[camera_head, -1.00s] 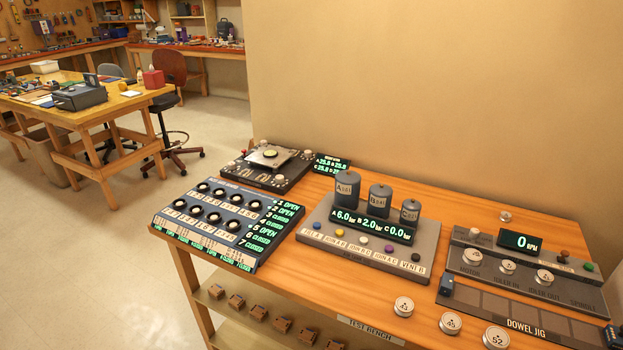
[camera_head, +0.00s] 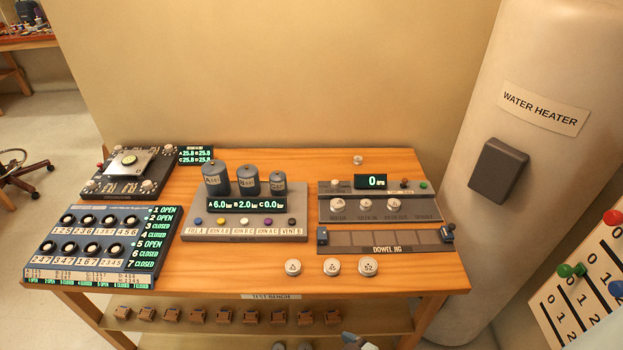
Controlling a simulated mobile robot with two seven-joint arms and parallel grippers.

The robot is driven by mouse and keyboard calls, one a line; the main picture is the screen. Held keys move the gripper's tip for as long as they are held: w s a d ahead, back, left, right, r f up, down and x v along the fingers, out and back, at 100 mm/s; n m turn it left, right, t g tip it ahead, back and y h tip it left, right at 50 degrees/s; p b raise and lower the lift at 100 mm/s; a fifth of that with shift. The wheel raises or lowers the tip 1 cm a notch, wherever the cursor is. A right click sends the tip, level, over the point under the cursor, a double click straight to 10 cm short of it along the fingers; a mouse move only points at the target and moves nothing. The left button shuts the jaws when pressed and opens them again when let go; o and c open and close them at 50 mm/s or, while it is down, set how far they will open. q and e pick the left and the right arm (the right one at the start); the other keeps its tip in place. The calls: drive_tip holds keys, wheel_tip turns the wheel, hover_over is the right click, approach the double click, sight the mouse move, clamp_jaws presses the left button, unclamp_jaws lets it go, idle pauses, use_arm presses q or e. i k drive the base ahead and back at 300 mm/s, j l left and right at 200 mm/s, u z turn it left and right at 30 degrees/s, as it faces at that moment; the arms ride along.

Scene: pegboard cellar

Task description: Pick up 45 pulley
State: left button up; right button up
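Three round pale metal pulleys sit in a row near the front edge of the test bench: a left one (camera_head: 293,267), a middle one (camera_head: 332,266) and a right one (camera_head: 368,265). The right one seems to read 52. The numbers on the other two are too small to read surely, so I cannot tell which is the 45 pulley. A smaller silver round piece (camera_head: 357,160) lies at the back of the bench. Neither gripper can be made out. A pale grey part at the bottom edge may be mine.
Behind the pulleys are the dowel jig (camera_head: 363,239) and a spindle panel (camera_head: 325,213) with several round parts. A tank panel (camera_head: 188,233) and a switch panel (camera_head: 30,262) stand left. The water heater (camera_head: 540,60) rises at right. Bare wood (camera_head: 220,270) lies left of the pulleys.

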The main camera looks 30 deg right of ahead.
sight(332, 266)
drive_tip(key=z, duration=0.95)
